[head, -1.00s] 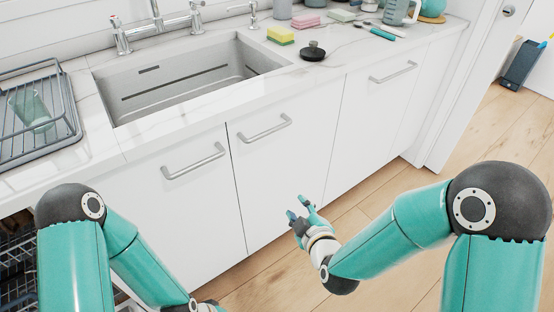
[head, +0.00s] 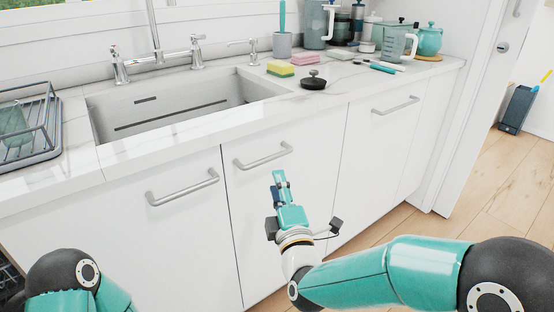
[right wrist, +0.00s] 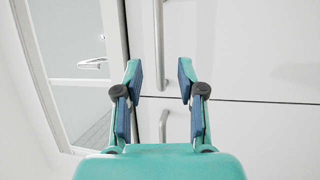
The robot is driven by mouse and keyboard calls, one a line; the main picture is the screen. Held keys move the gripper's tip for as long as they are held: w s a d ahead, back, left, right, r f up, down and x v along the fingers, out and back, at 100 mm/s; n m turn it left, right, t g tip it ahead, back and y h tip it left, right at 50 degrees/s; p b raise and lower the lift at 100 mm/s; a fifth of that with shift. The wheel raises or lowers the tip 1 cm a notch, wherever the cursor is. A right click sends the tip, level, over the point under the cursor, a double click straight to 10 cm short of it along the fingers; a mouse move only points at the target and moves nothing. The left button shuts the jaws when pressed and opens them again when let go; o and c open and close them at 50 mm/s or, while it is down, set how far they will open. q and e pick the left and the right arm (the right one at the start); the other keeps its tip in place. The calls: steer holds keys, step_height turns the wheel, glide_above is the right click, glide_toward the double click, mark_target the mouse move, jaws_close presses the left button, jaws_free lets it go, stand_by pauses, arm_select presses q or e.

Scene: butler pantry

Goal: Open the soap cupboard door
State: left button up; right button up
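Three white cupboard doors show under the counter in the head view, all shut: a left door (head: 165,250), a middle door (head: 315,175) and a right door (head: 375,140). Each has a silver bar handle: left (head: 182,188), middle (head: 263,156), right (head: 395,105). I cannot tell which is the soap cupboard. My right gripper (head: 279,180) is in front of the middle door, just below its handle in the picture. In the right wrist view it is open and empty (right wrist: 161,80), with a handle (right wrist: 159,45) beyond the fingertips. My left gripper is out of view.
The marble counter (head: 130,155) holds a sink (head: 180,105), a dish rack (head: 35,145), sponges (head: 281,68), a black stopper (head: 313,82) and several jars and jugs. Wooden floor (head: 500,185) is clear at the right, near a white door (head: 480,90).

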mark_target(270, 156)
steer(key=x, duration=0.9)
steer(key=shift+w, duration=0.1)
jaws_close()
